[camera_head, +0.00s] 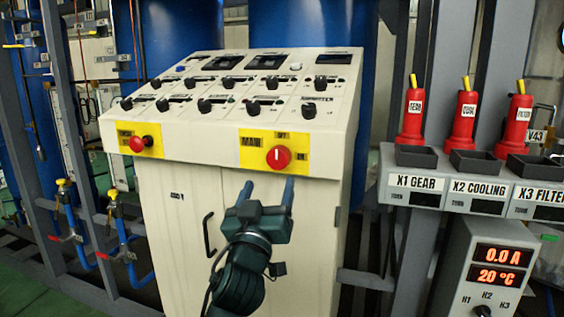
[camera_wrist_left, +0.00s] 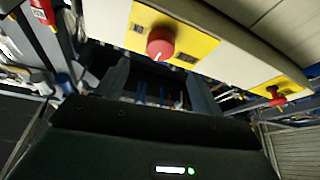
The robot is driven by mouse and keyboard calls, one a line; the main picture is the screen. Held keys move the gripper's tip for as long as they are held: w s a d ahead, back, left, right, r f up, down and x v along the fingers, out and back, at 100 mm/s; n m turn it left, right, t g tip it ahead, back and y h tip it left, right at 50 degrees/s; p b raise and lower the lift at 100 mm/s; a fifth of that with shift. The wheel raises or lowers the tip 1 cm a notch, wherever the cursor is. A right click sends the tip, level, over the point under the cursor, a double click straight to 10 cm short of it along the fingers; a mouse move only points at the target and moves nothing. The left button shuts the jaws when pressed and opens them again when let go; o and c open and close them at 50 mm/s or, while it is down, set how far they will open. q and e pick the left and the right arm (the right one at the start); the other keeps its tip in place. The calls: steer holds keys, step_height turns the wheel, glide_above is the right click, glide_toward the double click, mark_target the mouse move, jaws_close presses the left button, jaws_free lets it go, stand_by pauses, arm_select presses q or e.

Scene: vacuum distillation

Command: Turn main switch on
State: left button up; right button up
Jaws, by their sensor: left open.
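The main switch (camera_head: 278,157) is a round red knob with a white mark, on a yellow plate (camera_head: 252,150) labelled MAIN at the right of the cabinet's front edge. The white mark looks about vertical in the head view. My left gripper (camera_head: 267,190) is open and empty, its two fingers pointing up just below the knob and apart from it in the picture. In the left wrist view the red knob (camera_wrist_left: 160,43) shows just above the gap between the open fingers (camera_wrist_left: 160,82). My right gripper is not in view.
Another red knob (camera_head: 137,144) sits on a yellow plate at the left of the cream control cabinet (camera_head: 180,200). Several black knobs cover the sloped panel. A cabinet handle (camera_head: 208,234) is left of my arm. Red bottles (camera_head: 466,118) and a display box (camera_head: 490,268) stand at right.

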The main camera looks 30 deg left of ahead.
mark_target(277, 160)
arm_select(q)
steer(key=p+x, duration=0.1)
steer(key=x, duration=0.8)
steer(key=shift+c, duration=0.5)
steer(key=c, duration=0.9)
